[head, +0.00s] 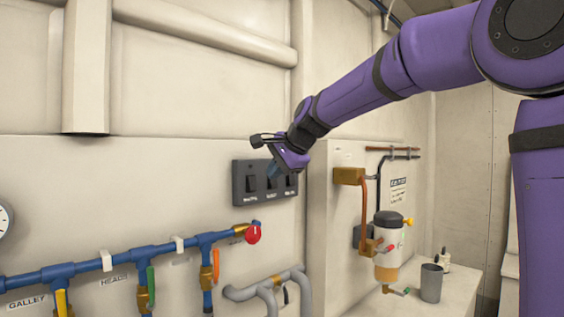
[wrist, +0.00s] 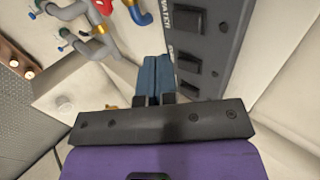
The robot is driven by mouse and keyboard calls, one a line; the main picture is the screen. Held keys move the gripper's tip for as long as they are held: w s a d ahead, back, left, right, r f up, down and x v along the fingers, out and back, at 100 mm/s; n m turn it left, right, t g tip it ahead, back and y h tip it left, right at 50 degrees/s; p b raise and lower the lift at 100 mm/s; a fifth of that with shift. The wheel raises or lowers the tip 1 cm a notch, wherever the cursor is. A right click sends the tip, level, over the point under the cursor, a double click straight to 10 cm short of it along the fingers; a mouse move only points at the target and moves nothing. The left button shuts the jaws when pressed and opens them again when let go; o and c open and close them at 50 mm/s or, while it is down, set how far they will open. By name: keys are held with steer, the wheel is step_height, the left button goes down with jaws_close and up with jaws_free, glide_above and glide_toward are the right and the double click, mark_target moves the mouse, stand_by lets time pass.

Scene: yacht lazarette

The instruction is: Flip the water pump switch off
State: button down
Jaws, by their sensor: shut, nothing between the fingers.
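A dark grey switch panel (head: 240,194) with rocker switches in a row is mounted on the cream wall in the head view. Its left switch (head: 252,184) is in clear view; labels below the switches are too small to read surely. My gripper (head: 271,171) is shut and empty, its blue fingertips in front of the panel's middle, partly hiding the middle switch. In the wrist view, the closed fingers (wrist: 152,72) lie beside the panel (wrist: 213,45), where a switch (wrist: 184,20) and another switch (wrist: 187,64) show. I cannot tell whether the fingertips touch a switch.
Blue pipes (head: 110,263) with coloured valve handles run below left of the panel. A red knob (head: 253,234) sits just under it. Grey pipes (head: 262,290) are lower. A filter unit (head: 388,240) and a grey cup (head: 431,283) stand to the right.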

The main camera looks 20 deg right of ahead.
mark_target(253, 181)
steer(key=shift+w+a+f, duration=0.4)
steer(key=shift+w+f, duration=0.15)
steer(key=shift+w, duration=0.45)
steer(key=shift+w+a+f, duration=0.45)
steer(key=shift+w+f, duration=0.1)
steer(key=shift+w, duration=0.45)
steer(key=shift+w+a+f, duration=0.4)
steer(key=shift+w+f, duration=0.15)
steer(key=shift+w, duration=0.45)
steer(key=shift+w+a+f, duration=0.1)
steer(key=shift+w+f, duration=0.05)
steer(key=shift+w+r, duration=0.1)
steer(key=shift+r, duration=0.9)
